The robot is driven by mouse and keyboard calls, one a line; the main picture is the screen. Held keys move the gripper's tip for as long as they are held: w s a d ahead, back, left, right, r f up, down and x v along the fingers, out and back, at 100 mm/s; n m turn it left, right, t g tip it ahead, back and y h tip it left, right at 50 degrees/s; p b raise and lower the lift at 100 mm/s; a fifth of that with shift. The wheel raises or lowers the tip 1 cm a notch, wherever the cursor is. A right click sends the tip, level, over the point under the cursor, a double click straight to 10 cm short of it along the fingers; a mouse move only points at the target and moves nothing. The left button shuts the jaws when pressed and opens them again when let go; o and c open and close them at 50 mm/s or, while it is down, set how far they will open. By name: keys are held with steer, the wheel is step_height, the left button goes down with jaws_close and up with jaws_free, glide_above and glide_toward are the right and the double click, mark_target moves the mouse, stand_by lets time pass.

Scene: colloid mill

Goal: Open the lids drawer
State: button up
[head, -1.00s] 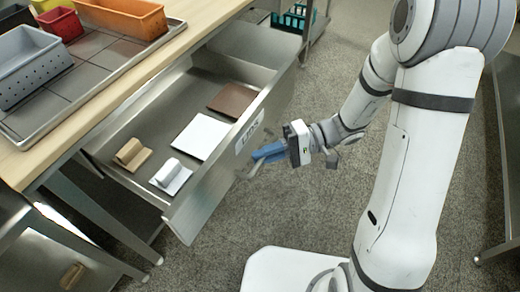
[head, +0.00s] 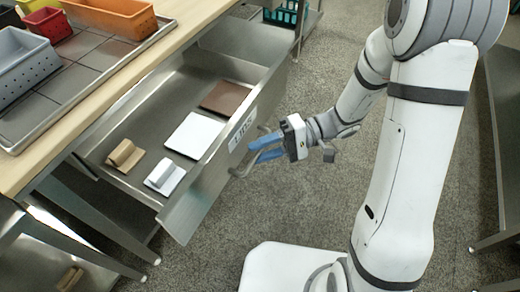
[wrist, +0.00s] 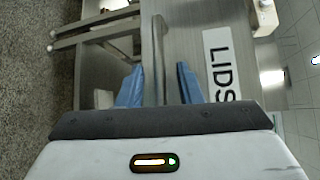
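The lids drawer (head: 200,197) is pulled well out from under the bench, and its inside shows in the head view. Its front carries a "LIDS" label (head: 242,131), which also shows in the wrist view (wrist: 217,68). A metal bar handle (wrist: 158,48) stands out from the front. My gripper (head: 256,150) is at the handle with its blue fingers spread. In the wrist view my gripper (wrist: 159,78) has one finger on each side of the bar, with visible gaps, so it is open and not clamped.
In the drawer lie a brown flat plate (head: 226,97), a white flat plate (head: 195,135), a tan piece (head: 124,156) and a white piece (head: 164,177). The bench (head: 120,105) above holds a tray with bins. Grey floor (head: 250,215) is clear beside the drawer.

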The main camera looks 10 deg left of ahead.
steer(key=p+v, duration=0.1)
steer(key=v, duration=0.6)
stand_by(0.3)
steer(key=s+d+r+m+t+h+p, duration=0.1)
steer(key=s+d+r+t+h+p, duration=0.1)
steer(key=r+p, duration=0.7)
steer(key=s+d+r+m+t+h+p, duration=0.1)
steer(key=d+r+t+h+p, duration=0.4)
steer(key=r, duration=1)
steer(key=s+d+r+m+t+h+p, duration=0.2)
steer(key=d+r+h+p, duration=0.5)
steer(key=r+p, duration=0.5)
steer(key=shift+s+d+r+t+p, duration=0.25)
steer(key=shift+s+d+t+p, duration=0.4)
steer(key=shift+d+t+p, duration=0.35)
steer(key=shift+a, duration=0.1)
